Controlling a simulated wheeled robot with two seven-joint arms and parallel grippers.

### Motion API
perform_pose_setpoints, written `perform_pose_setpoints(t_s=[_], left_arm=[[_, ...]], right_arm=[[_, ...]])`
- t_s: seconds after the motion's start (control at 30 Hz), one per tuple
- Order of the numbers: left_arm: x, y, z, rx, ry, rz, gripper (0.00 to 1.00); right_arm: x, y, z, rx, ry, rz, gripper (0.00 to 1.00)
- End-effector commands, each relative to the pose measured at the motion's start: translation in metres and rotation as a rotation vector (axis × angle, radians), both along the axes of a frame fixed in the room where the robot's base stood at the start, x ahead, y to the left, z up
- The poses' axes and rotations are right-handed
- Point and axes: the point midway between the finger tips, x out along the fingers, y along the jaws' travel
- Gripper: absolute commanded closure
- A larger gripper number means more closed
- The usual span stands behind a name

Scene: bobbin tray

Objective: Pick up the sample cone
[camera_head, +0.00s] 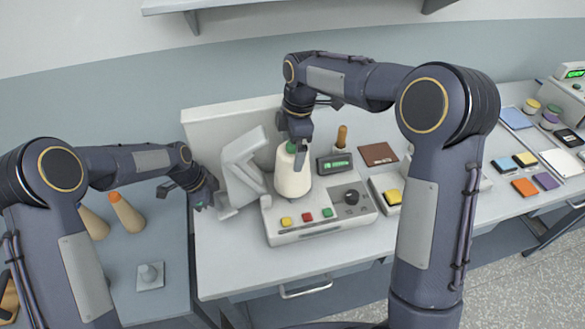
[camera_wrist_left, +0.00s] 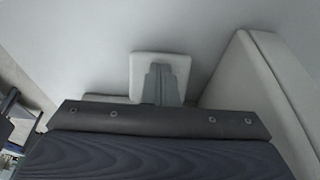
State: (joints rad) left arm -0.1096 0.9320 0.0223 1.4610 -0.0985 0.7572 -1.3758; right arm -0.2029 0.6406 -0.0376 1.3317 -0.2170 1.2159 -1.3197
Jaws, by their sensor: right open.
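A cream cone with a green tip (camera_head: 293,175) stands upright at the back of a white machine with coloured buttons (camera_head: 320,232). I take it to be the sample cone. My right gripper (camera_head: 297,140) points down right over its tip, jaws open; I cannot tell whether the fingers touch the tip. Two tan cones stand on the left table, one with an orange tip (camera_head: 128,213). My left gripper (camera_head: 207,193) hangs between that table and the white bracket, with no cone at it; its fingers are too small to read.
A white angled bracket (camera_head: 243,170) stands close left of the cone. A wooden-handled tool (camera_head: 341,138) and a small green display (camera_head: 335,164) are to its right. A white peg on a square base (camera_head: 150,276) sits on the left table. Coloured pads lie far right.

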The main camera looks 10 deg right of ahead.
Motion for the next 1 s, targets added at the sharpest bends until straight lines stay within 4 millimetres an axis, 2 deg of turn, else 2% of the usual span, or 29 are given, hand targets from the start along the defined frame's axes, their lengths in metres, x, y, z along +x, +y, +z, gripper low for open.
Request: perform_pose_setpoints(t_s=[0.07,0.6,0.87,1.0], left_arm=[[-0.001,0.000,-0.001,0.000,0.002,-0.001,1.00],[0.000,0.000,-0.001,0.000,0.002,-0.001,1.00],[0.000,0.000,0.000,0.000,0.002,-0.001,1.00],[0.000,0.000,0.000,0.000,0.001,0.000,1.00]], right_arm=[[0.000,0.000,0.000,0.000,0.000,0.000,0.06],[0.000,0.000,0.000,0.000,0.000,0.000,0.77],[0.000,0.000,0.003,0.001,-0.002,0.000,0.78],[0.001,0.000,0.013,0.001,-0.003,0.000,0.78]])
